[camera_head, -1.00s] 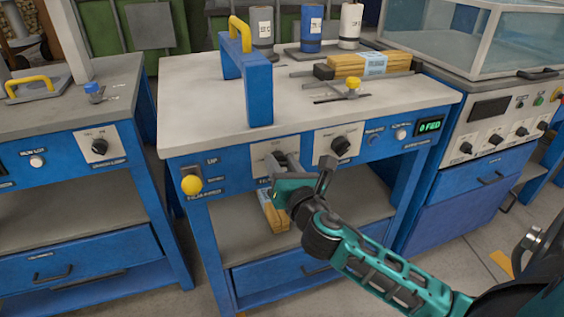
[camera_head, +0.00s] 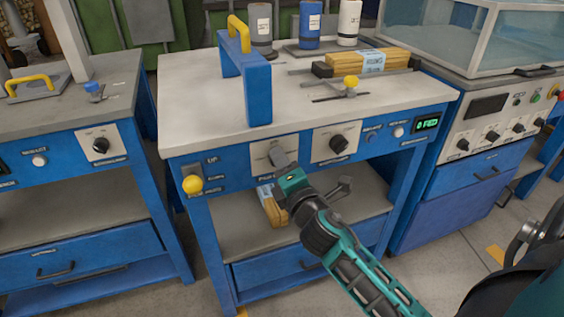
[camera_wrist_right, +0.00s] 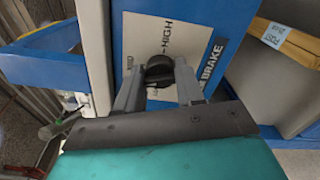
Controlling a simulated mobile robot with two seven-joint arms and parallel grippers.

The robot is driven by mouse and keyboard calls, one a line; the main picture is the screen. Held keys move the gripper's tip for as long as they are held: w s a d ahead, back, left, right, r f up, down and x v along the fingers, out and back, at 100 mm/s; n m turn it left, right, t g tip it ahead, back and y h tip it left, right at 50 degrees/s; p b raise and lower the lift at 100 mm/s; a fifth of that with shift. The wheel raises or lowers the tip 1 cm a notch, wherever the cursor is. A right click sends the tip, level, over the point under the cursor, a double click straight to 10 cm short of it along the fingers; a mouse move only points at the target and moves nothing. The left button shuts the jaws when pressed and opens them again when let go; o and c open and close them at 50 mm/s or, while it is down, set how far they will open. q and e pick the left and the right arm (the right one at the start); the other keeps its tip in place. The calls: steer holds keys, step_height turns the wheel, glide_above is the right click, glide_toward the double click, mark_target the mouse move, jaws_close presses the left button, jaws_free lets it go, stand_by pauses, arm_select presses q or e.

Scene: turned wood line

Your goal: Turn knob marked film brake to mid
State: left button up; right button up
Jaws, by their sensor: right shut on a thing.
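The film brake knob (camera_wrist_right: 160,70) is a round black knob on a pale plate (camera_wrist_right: 192,45) on the blue front of the middle bench. My right gripper (camera_wrist_right: 157,80) is shut on the knob, one grey finger on each side. In the head view, my right gripper (camera_head: 281,158) reaches the left plate of the panel and hides the knob there. The knob's exact pointer setting cannot be read. My left gripper is not in view.
A similar black knob (camera_head: 339,144) sits to the right on the same panel. A yellow ball-topped lever (camera_head: 193,184) stands out at the left. A green display (camera_head: 427,124) is at the right end. Wrapped wood (camera_head: 268,207) lies on the shelf below.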

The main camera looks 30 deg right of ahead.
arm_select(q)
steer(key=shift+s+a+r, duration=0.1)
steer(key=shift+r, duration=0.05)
arm_select(e)
steer(key=shift+m, duration=1.9)
arm_select(q)
steer(key=shift+p, duration=0.3)
arm_select(e)
steer(key=o, duration=1)
steer(key=shift+o, duration=0.2)
